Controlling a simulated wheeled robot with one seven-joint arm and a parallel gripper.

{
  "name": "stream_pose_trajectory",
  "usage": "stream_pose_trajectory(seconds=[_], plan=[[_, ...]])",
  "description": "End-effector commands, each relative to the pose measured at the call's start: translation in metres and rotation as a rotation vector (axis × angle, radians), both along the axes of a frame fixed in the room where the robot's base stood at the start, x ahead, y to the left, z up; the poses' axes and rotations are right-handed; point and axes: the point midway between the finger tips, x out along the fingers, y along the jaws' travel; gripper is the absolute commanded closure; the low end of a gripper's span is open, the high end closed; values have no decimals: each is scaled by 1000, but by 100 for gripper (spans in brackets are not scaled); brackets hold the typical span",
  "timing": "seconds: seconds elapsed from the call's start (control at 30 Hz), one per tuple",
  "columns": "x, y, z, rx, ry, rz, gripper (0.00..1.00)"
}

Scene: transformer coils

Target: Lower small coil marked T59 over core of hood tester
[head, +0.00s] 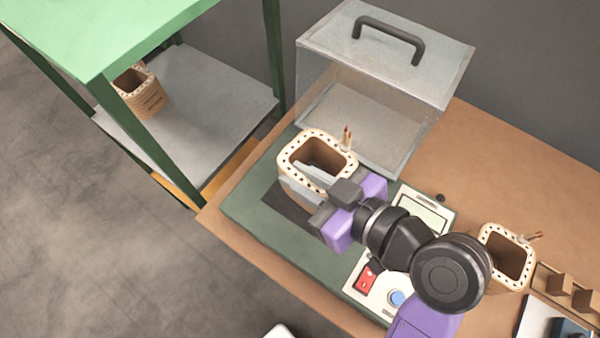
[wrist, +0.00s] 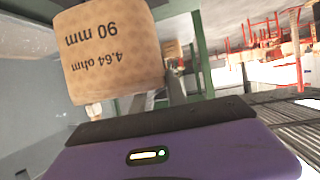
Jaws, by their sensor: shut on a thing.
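A tan coil with a pale, hole-dotted rim (head: 297,151) and reddish leads is in my gripper (head: 312,188), above the green-grey base of the hood tester (head: 245,207). In the wrist view the coil (wrist: 110,50) shows "90 mm" and "4.64 ohm" upside down; no T59 mark is readable. My gripper is shut on its near side. Grey metal shows inside the coil opening, but I cannot tell whether it is the core or a finger. Whether the coil is around the core or only above it is unclear. The tester's clear hood (head: 385,65) stands raised behind.
A second coil (head: 511,262) stands at the right of the table beside a wooden rack (head: 560,290). Another coil (head: 140,90) sits on the grey shelf (head: 210,88) of the green stand.

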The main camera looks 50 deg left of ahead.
Motion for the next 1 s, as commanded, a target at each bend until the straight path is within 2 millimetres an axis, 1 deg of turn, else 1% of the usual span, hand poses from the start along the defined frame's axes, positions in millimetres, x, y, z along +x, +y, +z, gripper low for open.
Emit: stream_pose_trajectory(seconds=[0.37, 1.0], plan=[[0, 0, 1, 3, -2, 0, 100], [0, 0, -18, 2, -2, 0, 100]])
